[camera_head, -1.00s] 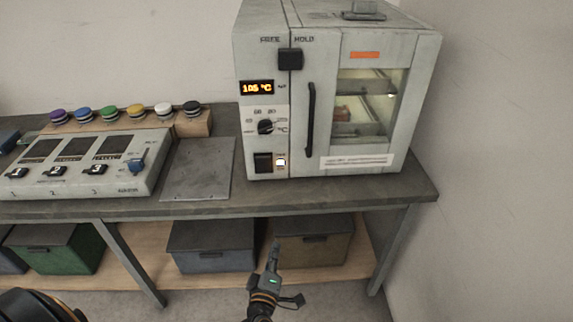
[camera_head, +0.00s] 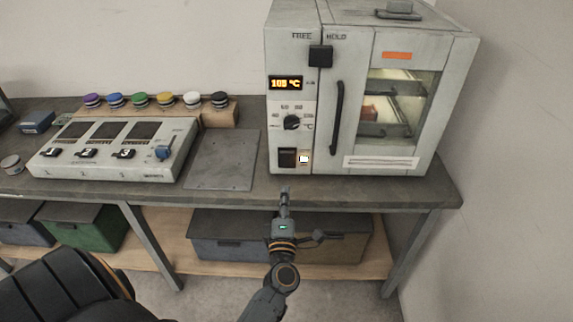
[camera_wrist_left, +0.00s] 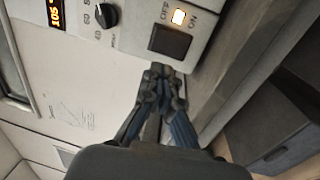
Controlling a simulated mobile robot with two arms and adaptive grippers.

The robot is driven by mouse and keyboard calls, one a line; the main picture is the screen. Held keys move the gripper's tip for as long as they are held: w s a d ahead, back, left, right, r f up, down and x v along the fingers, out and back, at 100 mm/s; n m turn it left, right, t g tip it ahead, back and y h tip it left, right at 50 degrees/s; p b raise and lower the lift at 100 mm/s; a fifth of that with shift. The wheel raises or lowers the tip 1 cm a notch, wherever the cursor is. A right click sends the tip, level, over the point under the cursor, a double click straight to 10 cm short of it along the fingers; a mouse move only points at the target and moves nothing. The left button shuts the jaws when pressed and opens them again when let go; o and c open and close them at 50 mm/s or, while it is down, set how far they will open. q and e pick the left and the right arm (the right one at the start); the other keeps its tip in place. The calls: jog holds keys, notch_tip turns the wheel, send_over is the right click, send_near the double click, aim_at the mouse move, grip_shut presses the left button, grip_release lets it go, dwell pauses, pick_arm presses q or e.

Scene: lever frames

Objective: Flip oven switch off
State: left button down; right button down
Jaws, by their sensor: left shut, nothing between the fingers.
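The oven (camera_head: 346,160) stands on the right of the bench, its display reading about 105 °C. Its switch (camera_head: 287,158) is a dark rocker low on the front panel, with a lit lamp (camera_head: 304,159) beside it. My left gripper (camera_head: 285,190) is shut and empty, pointing at the oven just below the switch. In the left wrist view the switch (camera_wrist_left: 170,41) shows close ahead of the fingertips (camera_wrist_left: 161,72), with OFF and ON printed by the glowing lamp (camera_wrist_left: 179,17). I cannot tell whether the fingertips touch the panel. My right gripper is not in view.
A dial (camera_head: 291,122) sits above the switch, and a vertical door handle (camera_head: 337,117) is to its right. A metal plate (camera_head: 221,160) and a control box (camera_head: 115,170) lie to the left. The bench edge (camera_head: 240,200) runs beneath my gripper; bins stand on the shelf below.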

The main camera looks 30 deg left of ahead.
aim_at(287, 157)
pick_arm(q)
jog(key=b+x, duration=0.1)
jog(key=x, duration=0.9)
jog(key=shift+w+a, duration=0.15)
jog(key=shift+w, duration=0.1)
jog(key=shift+w+a, duration=0.1)
jog(key=shift+w, duration=0.1)
jog(key=shift+r, duration=0.1)
jog(key=shift+w+a+r, duration=0.1)
jog(key=shift+w, duration=0.1)
